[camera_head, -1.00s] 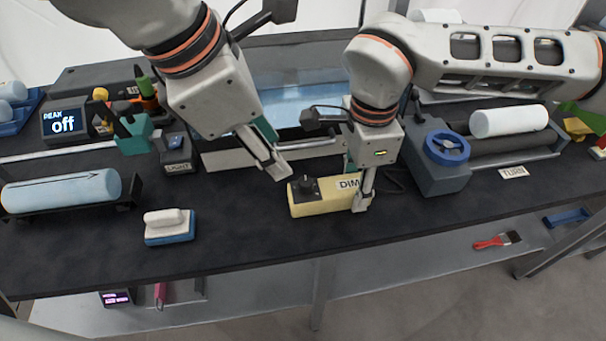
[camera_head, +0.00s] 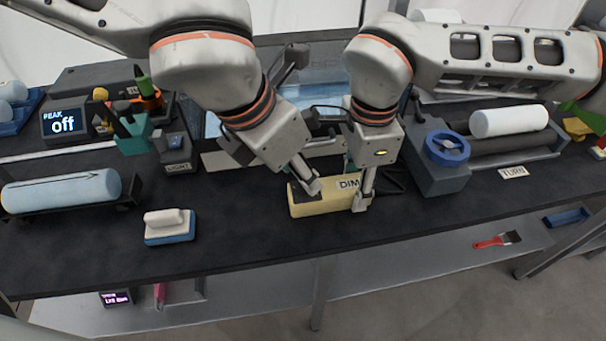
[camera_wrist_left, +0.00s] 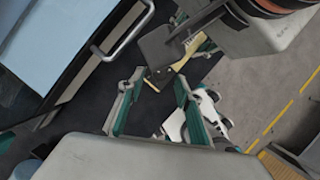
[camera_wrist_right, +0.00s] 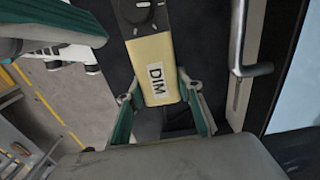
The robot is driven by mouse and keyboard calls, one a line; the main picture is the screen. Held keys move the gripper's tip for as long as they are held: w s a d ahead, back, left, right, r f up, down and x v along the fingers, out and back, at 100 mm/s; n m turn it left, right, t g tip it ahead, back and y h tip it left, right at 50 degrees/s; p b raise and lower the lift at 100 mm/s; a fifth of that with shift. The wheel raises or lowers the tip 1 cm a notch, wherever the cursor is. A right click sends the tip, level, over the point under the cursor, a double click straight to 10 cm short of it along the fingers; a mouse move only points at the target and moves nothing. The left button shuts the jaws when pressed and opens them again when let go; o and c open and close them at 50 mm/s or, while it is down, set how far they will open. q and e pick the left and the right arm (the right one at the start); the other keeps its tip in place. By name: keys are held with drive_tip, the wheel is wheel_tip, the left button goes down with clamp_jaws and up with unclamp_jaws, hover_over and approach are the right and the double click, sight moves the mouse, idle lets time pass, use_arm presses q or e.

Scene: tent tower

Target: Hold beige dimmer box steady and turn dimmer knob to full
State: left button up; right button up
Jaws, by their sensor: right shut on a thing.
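The beige dimmer box (camera_head: 322,208) with its DIM label lies on the dark bench top. My right gripper (camera_head: 362,202) is shut on its right end; in the right wrist view its teal-lined fingers (camera_wrist_right: 165,104) stand on both sides of the box (camera_wrist_right: 155,65). The dark dimmer knob (camera_wrist_right: 134,10) shows at the top edge of that view. In the head view my left gripper (camera_head: 309,188) is over the box's left end and hides the knob. In the left wrist view its fingers (camera_wrist_left: 157,92) are apart with nothing between them; I cannot tell whether they touch the knob.
A display reading PEAK off (camera_head: 64,123) stands at the left, near a LIGHT switch box (camera_head: 177,152). A white-and-blue block (camera_head: 169,226) lies front left. A grey box with a blue handwheel (camera_head: 446,148) stands right of my right gripper.

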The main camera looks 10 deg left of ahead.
use_arm(q)
drive_tip(key=shift+x, duration=1.5)
clamp_jaws()
drive_tip(key=shift+m, duration=0.3)
drive_tip(key=m, duration=0.2)
drive_tip(key=m+g+h, duration=0.1)
drive_tip(key=m, duration=0.1)
drive_tip(key=shift+w+a+g, duration=0.1)
drive_tip(key=shift+g, duration=0.2)
drive_tip(key=m+g, duration=0.1)
drive_tip(key=m, duration=0.2)
drive_tip(key=m+g, duration=0.1)
drive_tip(key=m, duration=0.2)
drive_tip(key=shift+w, duration=0.15)
